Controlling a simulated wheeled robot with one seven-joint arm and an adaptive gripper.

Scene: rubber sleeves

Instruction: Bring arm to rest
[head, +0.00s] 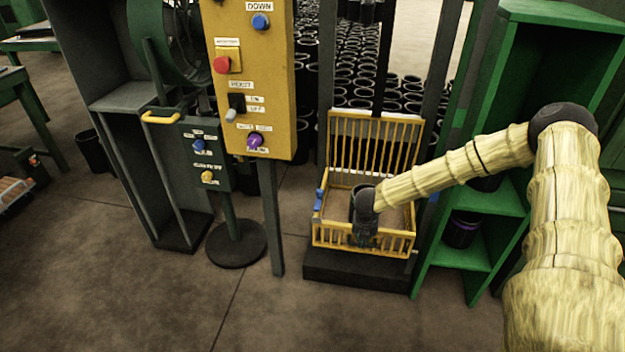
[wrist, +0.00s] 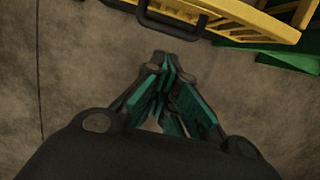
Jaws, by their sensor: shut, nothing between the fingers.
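My arm reaches in from the right of the head view in a pale yellow ribbed cover. My gripper (head: 365,238) is at the front of a yellow barred basket (head: 328,240). In the wrist view my gripper (wrist: 165,62) has its teal-padded fingers together, with nothing between them. Bare floor (wrist: 60,70) shows beyond the fingertips. The basket's yellow bars (wrist: 235,15) and a dark handle cross the top of the wrist view. A dark sleeve-like ring shows inside the basket, partly hidden by my wrist.
A yellow control panel (head: 278,85) with buttons and a switch stands left of the basket. A smaller dark control box (head: 205,160) stands on a round-based post. A green shelf (head: 455,255) is close on the right. Many black sleeves stand behind. Floor at front left is clear.

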